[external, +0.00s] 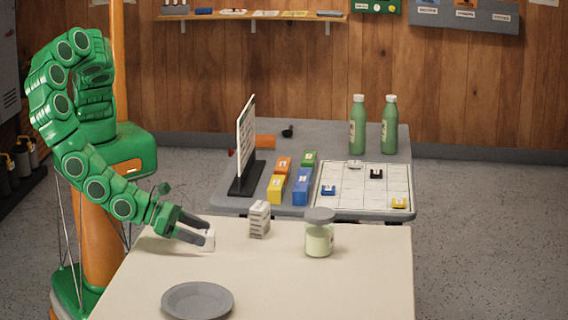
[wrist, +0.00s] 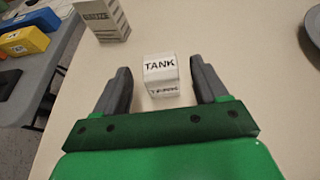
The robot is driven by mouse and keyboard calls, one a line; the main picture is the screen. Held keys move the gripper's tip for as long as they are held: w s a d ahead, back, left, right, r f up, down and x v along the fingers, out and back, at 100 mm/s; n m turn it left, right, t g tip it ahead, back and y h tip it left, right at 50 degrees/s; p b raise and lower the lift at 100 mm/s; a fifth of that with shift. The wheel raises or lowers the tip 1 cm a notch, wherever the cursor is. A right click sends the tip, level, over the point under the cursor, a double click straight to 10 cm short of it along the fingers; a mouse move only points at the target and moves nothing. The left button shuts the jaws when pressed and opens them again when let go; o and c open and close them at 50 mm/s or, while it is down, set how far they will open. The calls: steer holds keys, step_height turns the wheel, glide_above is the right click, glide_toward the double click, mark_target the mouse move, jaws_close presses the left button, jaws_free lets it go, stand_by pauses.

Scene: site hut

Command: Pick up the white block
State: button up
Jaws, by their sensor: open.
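The white block (wrist: 160,72) stands on the cream table (external: 305,277), with the word TANK on its faces in the wrist view. It sits between and slightly beyond the two grey fingers of my gripper (wrist: 162,90), with a gap visible on each side. In the external view, my gripper (external: 196,231) is low over the table's left side, and the white block (external: 208,241) shows partly behind a finger. The fingers are open and hold nothing.
A labelled grey-white block (external: 259,220) and a lidded jar (external: 319,236) stand nearby on the table. A grey plate (external: 198,300) lies at the front. Behind, a grey table (external: 345,133) holds coloured blocks, a grid board (external: 363,188), an upright panel (external: 246,142) and green bottles (external: 358,125).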

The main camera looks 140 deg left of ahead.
steer(key=shift+x, duration=1.1)
steer(key=c, duration=1.1)
steer(key=shift+r, duration=0.1)
